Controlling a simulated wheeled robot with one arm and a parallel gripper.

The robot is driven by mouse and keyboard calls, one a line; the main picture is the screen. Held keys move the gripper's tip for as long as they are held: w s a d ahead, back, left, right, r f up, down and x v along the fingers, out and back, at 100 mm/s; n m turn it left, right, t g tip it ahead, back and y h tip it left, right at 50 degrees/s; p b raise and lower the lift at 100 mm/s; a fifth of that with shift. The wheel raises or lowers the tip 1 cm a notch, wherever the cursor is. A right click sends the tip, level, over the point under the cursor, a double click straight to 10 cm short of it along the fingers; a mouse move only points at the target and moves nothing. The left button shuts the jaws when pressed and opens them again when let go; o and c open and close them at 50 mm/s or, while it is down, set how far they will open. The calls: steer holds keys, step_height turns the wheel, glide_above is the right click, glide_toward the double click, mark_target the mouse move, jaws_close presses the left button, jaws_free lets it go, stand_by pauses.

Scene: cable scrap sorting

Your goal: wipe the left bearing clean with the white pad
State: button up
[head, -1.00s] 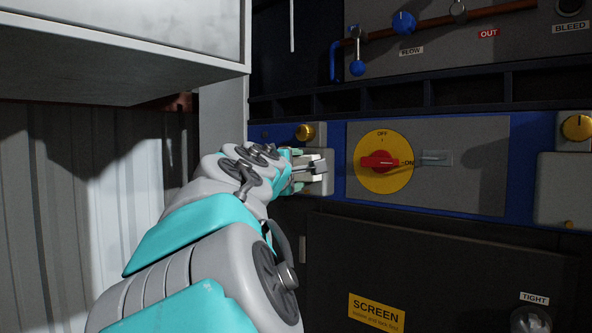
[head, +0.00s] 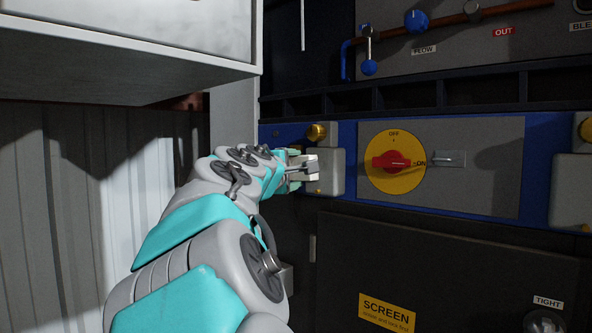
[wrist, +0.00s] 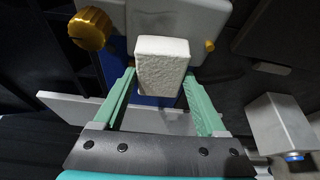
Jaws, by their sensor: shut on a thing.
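My gripper (head: 300,167) is shut on the white pad (wrist: 162,66), a small rough block held between its green fingers in the wrist view. The left bearing (head: 333,172) is a pale grey housing with a brass knob (head: 317,132) on top, mounted on the blue panel. My gripper is in front of the bearing's left part and hides some of it. In the wrist view the bearing (wrist: 208,14) is just beyond the pad, with its brass knob (wrist: 90,29) at left. I cannot tell whether the pad touches it.
A yellow and red rotary switch (head: 396,162) is right of the left bearing. Another pale bearing (head: 572,190) is at the far right. A white cabinet (head: 130,40) overhangs at upper left. A dark panel with a SCREEN label (head: 387,313) is below.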

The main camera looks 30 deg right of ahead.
steer(key=shift+s+a, duration=0.35)
steer(key=shift+a, duration=0.6)
steer(key=shift+s+a, duration=0.3)
steer(key=shift+a, duration=0.6)
steer(key=shift+s+a, duration=0.35)
steer(key=shift+a, duration=0.6)
steer(key=shift+a, duration=0.1)
steer(key=a, duration=0.1)
steer(key=s+a, duration=0.1)
steer(key=shift+a, duration=0.35)
